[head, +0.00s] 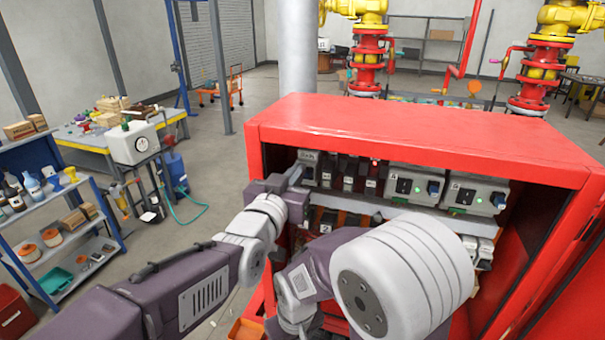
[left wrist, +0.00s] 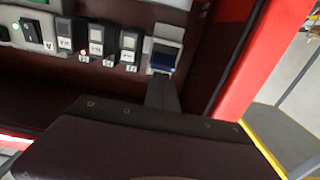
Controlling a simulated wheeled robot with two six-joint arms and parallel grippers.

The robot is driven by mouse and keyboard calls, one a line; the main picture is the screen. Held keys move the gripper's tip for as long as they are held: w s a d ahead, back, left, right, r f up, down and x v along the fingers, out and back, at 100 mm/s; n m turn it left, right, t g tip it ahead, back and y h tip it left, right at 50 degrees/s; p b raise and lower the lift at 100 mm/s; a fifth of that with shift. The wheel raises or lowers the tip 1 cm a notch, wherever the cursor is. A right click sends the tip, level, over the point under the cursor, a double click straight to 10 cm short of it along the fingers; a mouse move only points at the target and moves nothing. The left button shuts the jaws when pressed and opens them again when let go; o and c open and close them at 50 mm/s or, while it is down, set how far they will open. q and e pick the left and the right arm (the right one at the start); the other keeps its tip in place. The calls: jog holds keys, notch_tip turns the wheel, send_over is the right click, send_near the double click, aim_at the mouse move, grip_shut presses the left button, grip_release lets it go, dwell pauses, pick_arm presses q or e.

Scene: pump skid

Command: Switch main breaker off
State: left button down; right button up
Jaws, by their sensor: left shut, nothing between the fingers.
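The main breaker (head: 309,161) is a grey block at the left end of the upper row in the red cabinet. In the left wrist view, which is turned over, the breaker (left wrist: 164,46) is at the right end of the row, with a dark blue part at its lower edge. My left gripper (head: 296,174) is shut and empty, right at the breaker. Its narrow fingers (left wrist: 162,92) reach up to the blue part and overlap it; I cannot tell whether they touch. The gripper hides part of the breaker. My right gripper is not in view.
The red cabinet (head: 430,130) has a top and side posts close around the row. Small switches (head: 349,173) and grey units with green lights (head: 413,186) sit to the right of the breaker. One of my arm links crosses the cabinet's front.

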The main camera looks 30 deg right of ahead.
pick_arm(q)
jog(key=shift+f, duration=0.45)
jog(key=b+v, duration=0.4)
jog(key=v, duration=0.3)
jog(key=shift+b, duration=0.4)
jog(key=shift+d, duration=0.15)
